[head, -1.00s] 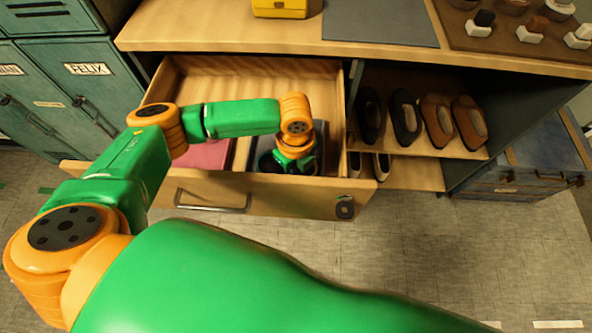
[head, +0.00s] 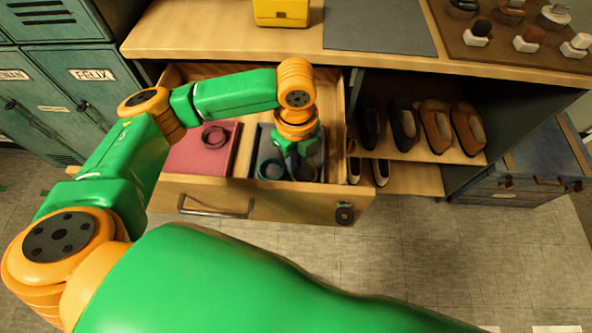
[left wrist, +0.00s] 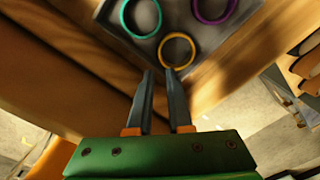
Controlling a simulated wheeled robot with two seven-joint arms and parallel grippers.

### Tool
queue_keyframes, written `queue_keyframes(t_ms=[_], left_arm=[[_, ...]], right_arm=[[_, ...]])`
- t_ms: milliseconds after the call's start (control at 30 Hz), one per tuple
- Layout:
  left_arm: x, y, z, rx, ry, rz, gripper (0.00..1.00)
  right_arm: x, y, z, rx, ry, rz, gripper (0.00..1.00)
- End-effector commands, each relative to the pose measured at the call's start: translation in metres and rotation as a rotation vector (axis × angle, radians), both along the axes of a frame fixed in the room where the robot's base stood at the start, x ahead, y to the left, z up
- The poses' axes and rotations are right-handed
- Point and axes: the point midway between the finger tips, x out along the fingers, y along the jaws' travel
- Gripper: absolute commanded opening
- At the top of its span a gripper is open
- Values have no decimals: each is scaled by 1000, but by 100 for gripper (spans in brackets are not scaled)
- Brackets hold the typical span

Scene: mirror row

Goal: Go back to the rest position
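My left gripper (head: 292,168) hangs over the dark tray (head: 318,150) in the open drawer (head: 290,203). In the left wrist view its two fingers (left wrist: 160,74) stand a little apart with nothing between them. Beyond the tips lie a yellow ring (left wrist: 178,66), a teal ring (left wrist: 128,28) and a purple ring (left wrist: 198,16) in the grey tray. The teal ring also shows in the head view (head: 261,170), beside the gripper. The gripper partly hides the tray in the head view. My right gripper is not in view.
A red flat box (head: 185,155) with a dark ring (head: 204,137) on it lies left of the tray. The counter (head: 200,35) overhangs the drawer, with a yellow box (head: 281,14) on top. Shoes (head: 437,130) stand on a shelf at right. Green lockers (head: 50,95) stand at left.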

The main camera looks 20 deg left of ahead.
Motion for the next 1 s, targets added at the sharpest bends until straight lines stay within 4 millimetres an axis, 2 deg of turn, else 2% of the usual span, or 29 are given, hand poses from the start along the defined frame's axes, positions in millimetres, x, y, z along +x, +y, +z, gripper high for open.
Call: queue_keyframes(t_ms=[33, 100, 200, 667, 733, 900, 1000], left_arm=[[1, 0, 13, -1, -3, 0, 18], [0, 0, 26, -1, -2, 0, 18], [0, 0, 36, 0, 0, 0, 18], [0, 0, 39, 0, 1, 1, 18], [0, 0, 47, -1, 0, 1, 18], [0, 0, 91, 0, 1, 1, 18], [0, 0, 107, 0, 1, 1, 18]], right_arm=[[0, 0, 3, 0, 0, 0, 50], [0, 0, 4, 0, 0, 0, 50], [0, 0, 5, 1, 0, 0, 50], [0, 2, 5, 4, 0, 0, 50], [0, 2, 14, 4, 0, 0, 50], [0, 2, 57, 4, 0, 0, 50], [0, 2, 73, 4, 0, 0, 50]])
